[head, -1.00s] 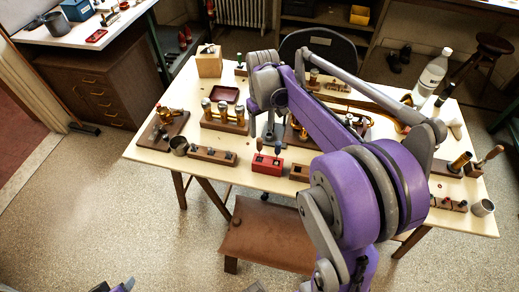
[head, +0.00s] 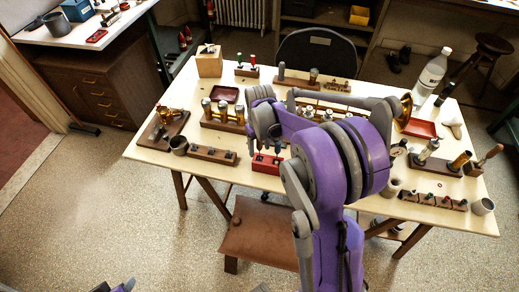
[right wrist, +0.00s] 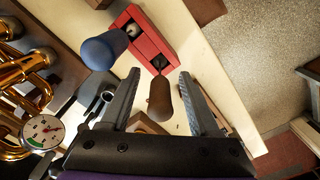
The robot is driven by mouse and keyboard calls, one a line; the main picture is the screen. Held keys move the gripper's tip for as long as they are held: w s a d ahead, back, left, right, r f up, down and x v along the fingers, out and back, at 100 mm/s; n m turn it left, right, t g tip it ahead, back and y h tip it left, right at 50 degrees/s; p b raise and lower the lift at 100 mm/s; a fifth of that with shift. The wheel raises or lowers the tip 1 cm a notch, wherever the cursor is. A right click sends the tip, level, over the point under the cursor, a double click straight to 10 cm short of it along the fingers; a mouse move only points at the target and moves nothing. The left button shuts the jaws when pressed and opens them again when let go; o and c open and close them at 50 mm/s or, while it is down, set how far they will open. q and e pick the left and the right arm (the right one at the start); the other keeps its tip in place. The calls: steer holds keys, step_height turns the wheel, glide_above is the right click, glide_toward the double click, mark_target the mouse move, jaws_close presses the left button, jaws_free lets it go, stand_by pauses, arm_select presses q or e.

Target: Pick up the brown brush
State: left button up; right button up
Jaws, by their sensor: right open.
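The brown brush (right wrist: 160,99) shows in the right wrist view as a rounded brown handle standing in a red holder (right wrist: 152,37). The same red holder is in the head view (head: 267,164), at the table's front edge. My right gripper (right wrist: 162,80) is open, with one finger on each side of the brown handle; I cannot tell whether they touch it. In the head view my right gripper (head: 275,134) hangs low over the red holder and partly hides it. A blue-handled tool (right wrist: 104,48) stands in the same holder, beside the gripper.
Brass horn parts and a dial gauge (right wrist: 43,131) lie beside the gripper.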

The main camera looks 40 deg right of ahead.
jaws_close()
steer(key=shift+r, duration=0.1)
stand_by(0.3)
step_height(320, 180, up, 10)
steer(key=shift+f, duration=0.1)
steer(key=shift+r+p, duration=0.8)
steer(key=shift+r, duration=0.5)
steer(key=shift+f, duration=0.1)
